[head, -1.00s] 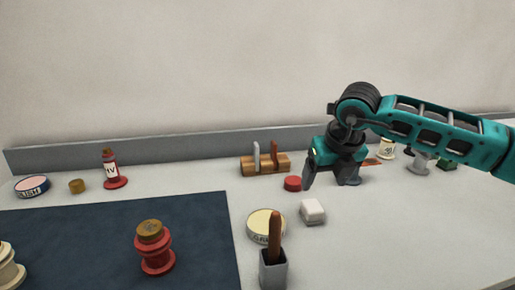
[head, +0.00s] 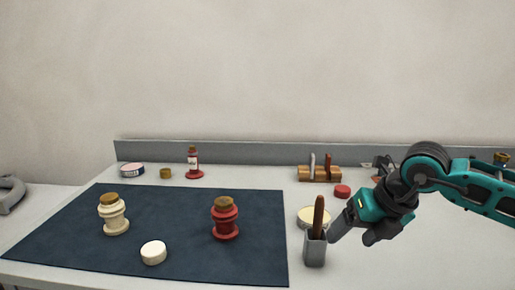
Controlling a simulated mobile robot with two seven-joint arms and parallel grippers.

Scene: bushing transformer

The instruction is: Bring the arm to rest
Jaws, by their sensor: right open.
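My right arm (head: 437,172) comes in from the right in the head view, teal and black. Its gripper (head: 352,234) is open and empty. It hangs above the right part of the table, just right of the grey holder (head: 315,252) with a brown-handled tool (head: 318,216). I cannot tell whether a fingertip touches the holder. My left gripper is not in view.
A dark blue mat (head: 170,205) carries a cream bushing (head: 114,216), a red bushing (head: 225,220) and a cream disc (head: 154,253). A round tin (head: 313,215), red cap (head: 342,191) and wooden rack (head: 319,174) stand near the gripper.

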